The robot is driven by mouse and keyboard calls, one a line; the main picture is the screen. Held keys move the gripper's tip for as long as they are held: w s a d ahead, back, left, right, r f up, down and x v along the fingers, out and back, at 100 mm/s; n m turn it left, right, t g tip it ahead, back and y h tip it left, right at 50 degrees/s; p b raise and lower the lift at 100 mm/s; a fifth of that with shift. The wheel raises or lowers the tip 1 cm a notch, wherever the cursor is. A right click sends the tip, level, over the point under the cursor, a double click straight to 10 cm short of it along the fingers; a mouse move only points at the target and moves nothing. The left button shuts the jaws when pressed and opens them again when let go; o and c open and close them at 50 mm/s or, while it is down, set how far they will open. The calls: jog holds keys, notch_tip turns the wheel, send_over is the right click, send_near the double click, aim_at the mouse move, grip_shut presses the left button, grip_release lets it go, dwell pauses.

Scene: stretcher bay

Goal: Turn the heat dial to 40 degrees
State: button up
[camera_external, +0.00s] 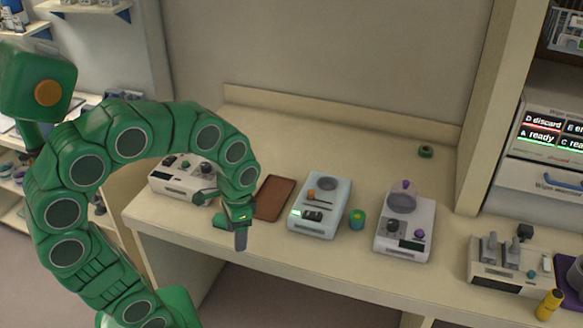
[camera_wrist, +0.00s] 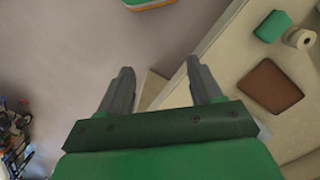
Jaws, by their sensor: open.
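No dial marking is legible, so I cannot tell which knob is the heat dial. A white device (camera_external: 408,243) at centre right has a black knob (camera_external: 392,226), a purple knob (camera_external: 420,234), a dark display and a clear rounded vessel on top. A pale blue device (camera_external: 325,190) at the centre has a small orange-tipped part and a lit green display. A white device (camera_external: 170,185) at the left has dark knobs, partly hidden by my arm. My gripper (camera_external: 240,238) is open and empty near the bench's front edge, left of the pale blue device; its spread fingers show in the wrist view (camera_wrist: 160,68).
A brown tray (camera_external: 274,198) lies beside my gripper, also in the wrist view (camera_wrist: 268,87). Another device (camera_external: 510,268) and a yellow cylinder (camera_external: 548,304) are at the right. The back of the bench (camera_external: 300,145) is mostly clear.

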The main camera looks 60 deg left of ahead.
jog(key=w+a, duration=0.6)
jog(key=a, duration=0.4)
jog(key=m+t, duration=0.1)
jog(key=m, duration=0.1)
send_over(206, 165)
jog(key=f, duration=0.2)
jog(key=shift+w+d+f+y, duration=0.15)
jog(key=shift+d+f+y, duration=0.15)
jog(key=shift+f, duration=0.05)
jog(key=shift+a+f, duration=0.15)
jog(key=shift+a, duration=0.1)
jog(key=shift+a+f, duration=0.1)
jog(key=shift+f, duration=3.7)
jog(key=c, duration=1.1)
